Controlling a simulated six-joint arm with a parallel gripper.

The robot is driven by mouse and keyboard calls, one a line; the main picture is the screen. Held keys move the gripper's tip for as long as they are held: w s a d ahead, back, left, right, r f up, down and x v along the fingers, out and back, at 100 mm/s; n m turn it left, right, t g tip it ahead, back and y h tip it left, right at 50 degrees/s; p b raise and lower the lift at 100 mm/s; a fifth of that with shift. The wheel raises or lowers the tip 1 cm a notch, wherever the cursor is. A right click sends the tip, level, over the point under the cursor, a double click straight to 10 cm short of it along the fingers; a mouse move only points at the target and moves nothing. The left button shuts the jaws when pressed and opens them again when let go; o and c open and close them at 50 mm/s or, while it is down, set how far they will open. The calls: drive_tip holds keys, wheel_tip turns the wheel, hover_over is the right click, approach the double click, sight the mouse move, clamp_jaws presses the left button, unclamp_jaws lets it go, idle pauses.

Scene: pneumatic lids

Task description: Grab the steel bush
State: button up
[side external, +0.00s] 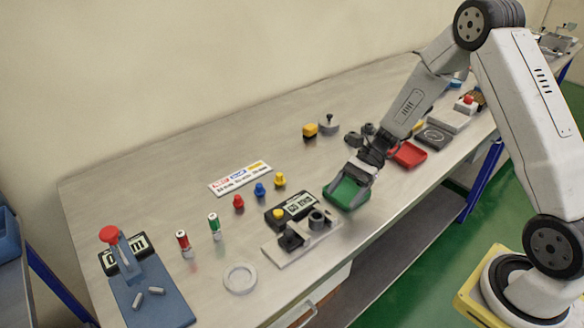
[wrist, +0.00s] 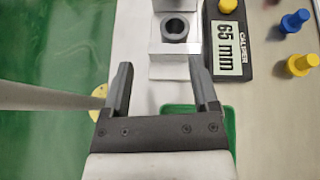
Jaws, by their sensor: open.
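A dark grey ring-shaped bush (side external: 317,219) sits at the right end of a pale fixture plate (side external: 284,252) near the table's front edge. In the wrist view, the bush (wrist: 174,29) shows its open bore and rests on a white block, beyond my fingertips and between their lines. My gripper (side external: 350,183) is above the green tray (side external: 347,196), to the right of the fixture. In the wrist view, my gripper (wrist: 160,75) has its two fingers wide apart with nothing between them. It is apart from the bush.
A caliper display (wrist: 226,50) reading 65 mm stands close beside the fixture. Red, blue and yellow pegs (side external: 260,190) stand behind it. A red tray (side external: 408,154) lies to the right. The table's back left is clear.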

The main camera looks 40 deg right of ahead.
sight(311, 218)
drive_tip(key=shift+w+d+m+t+y, duration=0.4)
drive_tip(key=shift+w+m+y, duration=0.3)
drive_tip(key=shift+w, duration=0.15)
drive_tip(key=shift+x, duration=1.35)
drive_tip(key=shift+f, duration=0.1)
drive_tip(key=shift+x, duration=2.6)
drive_tip(key=shift+w, duration=0.1)
clamp_jaws()
